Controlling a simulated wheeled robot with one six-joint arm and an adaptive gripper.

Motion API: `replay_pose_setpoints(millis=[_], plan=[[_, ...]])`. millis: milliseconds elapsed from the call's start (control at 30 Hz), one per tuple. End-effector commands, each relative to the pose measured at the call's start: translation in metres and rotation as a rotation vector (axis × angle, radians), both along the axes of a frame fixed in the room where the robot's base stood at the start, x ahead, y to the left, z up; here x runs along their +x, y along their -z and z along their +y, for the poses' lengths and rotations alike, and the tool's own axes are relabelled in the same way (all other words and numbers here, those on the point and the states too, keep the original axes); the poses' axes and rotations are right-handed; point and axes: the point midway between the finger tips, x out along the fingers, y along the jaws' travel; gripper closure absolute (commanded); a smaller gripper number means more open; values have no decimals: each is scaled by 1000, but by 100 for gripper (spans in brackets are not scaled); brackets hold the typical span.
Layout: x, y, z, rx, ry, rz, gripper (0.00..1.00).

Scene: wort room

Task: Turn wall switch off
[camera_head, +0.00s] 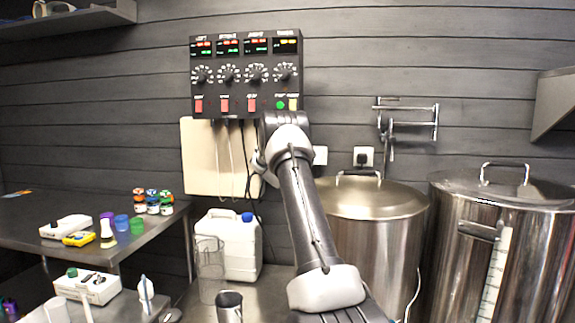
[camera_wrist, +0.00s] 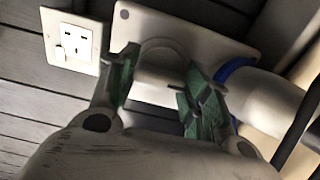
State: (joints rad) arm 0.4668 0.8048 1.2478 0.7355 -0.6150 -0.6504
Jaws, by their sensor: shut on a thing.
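A white wall plate (camera_head: 320,155) with nothing plugged in is on the dark slatted wall, just right of my arm. The wrist view shows a white plate (camera_wrist: 75,42) with socket holes upside down and a small rocker; its on or off position is unclear. My gripper (camera_head: 260,165) is left of the plate, partly hidden by my arm. In the wrist view my gripper (camera_wrist: 160,85) has its green-padded fingers about a white arched thing (camera_wrist: 190,45), which I cannot identify. The fingers are apart from the socket plate.
A second socket (camera_head: 363,157) holds a black plug. A control panel (camera_head: 244,75) hangs above my gripper. A cream board (camera_head: 198,160) is to its left, with dark cables nearby. A white canister (camera_head: 238,250) stands below. Steel pots (camera_head: 375,240) stand at right.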

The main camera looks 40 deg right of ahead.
Motion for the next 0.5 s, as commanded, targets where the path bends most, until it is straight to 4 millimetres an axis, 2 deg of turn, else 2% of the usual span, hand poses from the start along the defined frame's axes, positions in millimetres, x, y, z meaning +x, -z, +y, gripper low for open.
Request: replay_pose_setpoints(millis=[300, 333, 433, 500], plan=[[0, 3, 0, 2, -1, 6, 76], [0, 3, 0, 2, -1, 6, 48], [0, 3, 0, 1, -1, 5, 30], [0, 2, 0, 1, 0, 3, 30]])
